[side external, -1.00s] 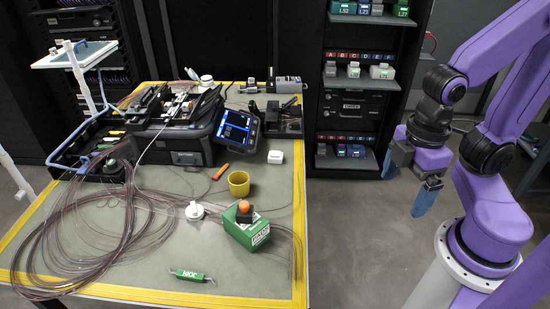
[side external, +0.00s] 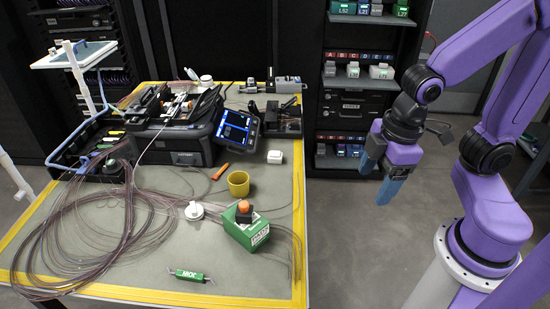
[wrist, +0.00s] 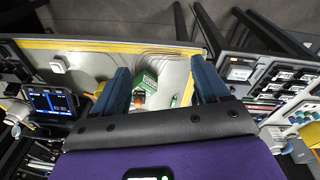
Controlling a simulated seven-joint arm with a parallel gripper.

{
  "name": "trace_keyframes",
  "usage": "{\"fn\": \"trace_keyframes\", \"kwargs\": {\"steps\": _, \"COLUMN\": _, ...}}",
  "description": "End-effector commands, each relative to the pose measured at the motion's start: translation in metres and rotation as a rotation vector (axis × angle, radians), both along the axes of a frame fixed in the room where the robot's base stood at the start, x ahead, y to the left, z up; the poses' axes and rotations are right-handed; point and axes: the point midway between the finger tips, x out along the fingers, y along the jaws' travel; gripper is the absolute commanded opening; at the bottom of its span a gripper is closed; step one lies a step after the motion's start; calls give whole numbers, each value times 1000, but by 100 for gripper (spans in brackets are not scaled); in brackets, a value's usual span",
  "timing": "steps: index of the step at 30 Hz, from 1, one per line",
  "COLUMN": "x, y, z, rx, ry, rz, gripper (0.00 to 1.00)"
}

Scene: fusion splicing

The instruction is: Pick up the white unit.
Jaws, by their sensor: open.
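A small white box-shaped unit (side external: 275,157) sits on the workbench near its right edge, in front of the black tool tray. It also shows at the upper left of the wrist view (wrist: 58,65). Other white units stand on the rack's middle shelf, one at its centre (side external: 353,70) and one at its right (side external: 382,71). My gripper (side external: 379,180) is open and empty, fingers down, in the air right of the workbench and in front of the rack. Its two blue fingers stand well apart in the wrist view (wrist: 160,72). It touches none of the units.
The workbench (side external: 150,262) holds a yellow cup (side external: 238,183), a green box (side external: 246,230), a white round piece (side external: 194,210), a green tool (side external: 188,274), coiled fibres and the splicer screen (side external: 235,130). The floor between bench and my arm is free.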

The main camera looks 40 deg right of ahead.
Motion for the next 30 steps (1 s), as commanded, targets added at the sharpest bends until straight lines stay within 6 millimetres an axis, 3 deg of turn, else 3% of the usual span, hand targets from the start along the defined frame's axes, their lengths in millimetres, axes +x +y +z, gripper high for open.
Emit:
{"fn": "trace_keyframes", "kwargs": {"steps": 3, "x": 67, "y": 7, "z": -11, "rx": 40, "ry": -117, "rz": -75, "gripper": 74}}
{"fn": "trace_keyframes", "kwargs": {"steps": 8, "x": 159, "y": 0, "z": -28, "rx": 105, "ry": -271, "rz": -134, "gripper": 74}}
{"fn": "trace_keyframes", "kwargs": {"steps": 12, "x": 229, "y": -23, "z": -47, "rx": 169, "ry": -377, "rz": -159, "gripper": 74}}
{"fn": "trace_keyframes", "kwargs": {"steps": 15, "x": 269, "y": -46, "z": -65, "rx": 223, "ry": -436, "rz": -167, "gripper": 74}}
{"fn": "trace_keyframes", "kwargs": {"steps": 18, "x": 301, "y": -75, "z": -85, "rx": 289, "ry": -482, "rz": -174, "gripper": 74}}
{"fn": "trace_keyframes", "kwargs": {"steps": 22, "x": 327, "y": -117, "z": -114, "rx": 393, "ry": -528, "rz": -181, "gripper": 74}}
{"fn": "trace_keyframes", "kwargs": {"steps": 26, "x": 335, "y": -160, "z": -143, "rx": 520, "ry": -561, "rz": -196, "gripper": 74}}
{"fn": "trace_keyframes", "kwargs": {"steps": 30, "x": 326, "y": -200, "z": -168, "rx": 668, "ry": -591, "rz": -220, "gripper": 74}}
